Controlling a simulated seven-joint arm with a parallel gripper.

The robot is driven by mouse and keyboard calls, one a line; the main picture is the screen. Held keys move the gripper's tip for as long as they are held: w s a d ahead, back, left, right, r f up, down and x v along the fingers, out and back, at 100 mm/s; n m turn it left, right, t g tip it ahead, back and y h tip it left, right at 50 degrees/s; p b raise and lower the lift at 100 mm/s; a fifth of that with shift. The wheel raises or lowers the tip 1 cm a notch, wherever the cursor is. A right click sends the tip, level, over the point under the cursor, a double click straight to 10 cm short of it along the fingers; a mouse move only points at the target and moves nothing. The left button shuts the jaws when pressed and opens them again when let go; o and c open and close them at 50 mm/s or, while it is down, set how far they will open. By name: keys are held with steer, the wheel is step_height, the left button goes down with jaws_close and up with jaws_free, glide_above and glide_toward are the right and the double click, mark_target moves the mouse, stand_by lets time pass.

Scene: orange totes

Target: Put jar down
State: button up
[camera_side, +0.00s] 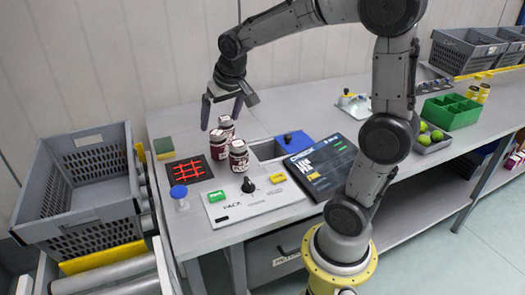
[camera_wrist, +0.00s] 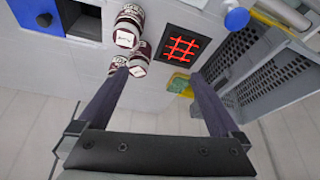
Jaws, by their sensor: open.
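Three dark red jars with pale labels stand close together on the grey worktop: a front jar (camera_side: 238,157), a left jar (camera_side: 218,144) and a back jar (camera_side: 227,127). In the wrist view they show at the upper left, one jar (camera_wrist: 139,57) beside the left finger. My gripper (camera_side: 221,109) is open and empty, above and just behind the jars. I cannot tell whether the left finger touches a jar.
A black panel with a red grid (camera_side: 190,170) lies left of the jars. A control panel (camera_side: 250,203) with green and yellow buttons is in front. A large grey crate (camera_side: 85,215) is farther left. A dark screen (camera_side: 322,166) lies right.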

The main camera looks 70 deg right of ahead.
steer(key=s+a+n+y, duration=0.1)
steer(key=s+a+n, duration=0.2)
steer(key=s+a, duration=0.3)
steer(key=s+a+n+t+y, duration=0.1)
steer(key=s+a+n, duration=0.2)
steer(key=s, duration=0.9)
steer(key=a, duration=0.3)
steer(key=shift+s+a, duration=0.3)
steer(key=shift+a, duration=0.1)
